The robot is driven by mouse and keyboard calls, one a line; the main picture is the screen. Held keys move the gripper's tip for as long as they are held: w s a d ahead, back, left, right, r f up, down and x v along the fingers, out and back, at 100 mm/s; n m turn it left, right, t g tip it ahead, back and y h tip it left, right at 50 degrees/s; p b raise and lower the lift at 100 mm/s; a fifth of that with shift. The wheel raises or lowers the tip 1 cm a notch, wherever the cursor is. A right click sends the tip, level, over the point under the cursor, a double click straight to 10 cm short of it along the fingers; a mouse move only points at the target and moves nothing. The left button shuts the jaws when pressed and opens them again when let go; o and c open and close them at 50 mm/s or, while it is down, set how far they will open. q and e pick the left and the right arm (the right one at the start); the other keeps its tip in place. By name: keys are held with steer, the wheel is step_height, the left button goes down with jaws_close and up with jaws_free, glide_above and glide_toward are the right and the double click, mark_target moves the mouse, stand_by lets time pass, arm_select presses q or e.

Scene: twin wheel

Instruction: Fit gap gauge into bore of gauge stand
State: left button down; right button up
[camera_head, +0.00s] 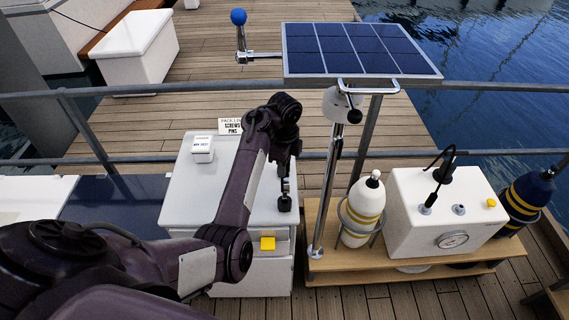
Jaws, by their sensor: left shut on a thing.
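My left arm reaches in from the lower left, and its gripper (285,188) points down over the right part of a white cabinet top (190,207). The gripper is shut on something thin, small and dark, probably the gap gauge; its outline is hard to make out. A small dark block (285,203) shows right under the fingers at the cabinet top. It may be the gauge stand, but I cannot tell, and I cannot see a bore or whether the two touch. My forearm hides the middle of the cabinet top. My right gripper is not in view.
A small white box (202,149) and a lettered sign (230,126) stand at the cabinet's back. To the right, a post carries a solar panel (358,50). A banded white float (362,210), a white dial box (436,218) and a dark banded bottle (528,193) stand beyond it.

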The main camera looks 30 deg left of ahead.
arm_select(q)
steer(key=shift+f+b, duration=0.7)
steer(key=shift+f, duration=1.55)
steer(key=c, duration=1.1)
jaws_free()
step_height(320, 180, up, 8)
steer(key=shift+f+b, duration=0.1)
steer(key=shift+b, duration=0.65)
